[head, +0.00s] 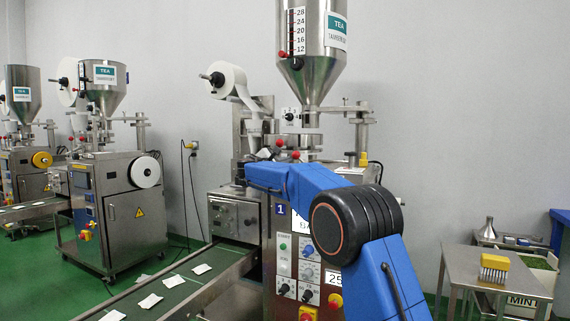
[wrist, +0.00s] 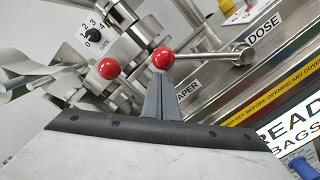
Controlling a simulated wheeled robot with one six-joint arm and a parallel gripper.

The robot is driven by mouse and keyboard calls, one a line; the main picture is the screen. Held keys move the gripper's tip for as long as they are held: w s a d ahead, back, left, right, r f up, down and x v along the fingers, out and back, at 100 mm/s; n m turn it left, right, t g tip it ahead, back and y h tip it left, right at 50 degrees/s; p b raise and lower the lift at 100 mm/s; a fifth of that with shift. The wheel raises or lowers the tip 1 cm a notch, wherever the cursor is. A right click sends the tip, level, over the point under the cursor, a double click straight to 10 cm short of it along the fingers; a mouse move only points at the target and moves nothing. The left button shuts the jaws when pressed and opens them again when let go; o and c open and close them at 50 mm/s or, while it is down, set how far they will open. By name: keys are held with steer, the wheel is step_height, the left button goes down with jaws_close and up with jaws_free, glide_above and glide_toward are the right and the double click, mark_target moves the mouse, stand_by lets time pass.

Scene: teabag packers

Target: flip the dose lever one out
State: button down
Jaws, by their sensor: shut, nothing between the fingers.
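In the wrist view, the dose lever (wrist: 205,56) is a metal rod running from a round pivot beside the DOSE label (wrist: 263,35) leftward to a red ball knob (wrist: 163,58). My gripper (wrist: 161,78) is shut and empty. Its fingertips are just below that knob in the picture; whether they touch it I cannot tell. In the head view, two red knobs (head: 296,155) show above my blue arm, and I cannot tell which is the dose lever's.
A GATE dial (wrist: 95,35) numbered 0 to 4 is at upper left in the wrist view. The packer's hopper (head: 312,60) rises above the arm. A conveyor (head: 175,285) with teabags runs at front left. A metal side table (head: 480,262) stands at right.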

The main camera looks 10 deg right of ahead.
steer(key=shift+r, duration=0.1)
steer(key=s+d+r+m, duration=0.6)
steer(key=d+r+m, duration=0.1)
steer(key=d+m, duration=0.1)
steer(key=shift+d+r+m, duration=0.15)
steer(key=shift+r+m, duration=0.1)
steer(key=shift+m, duration=0.35)
steer(key=shift+s+d, duration=0.1)
steer(key=shift+d, duration=0.05)
stand_by(0.6)
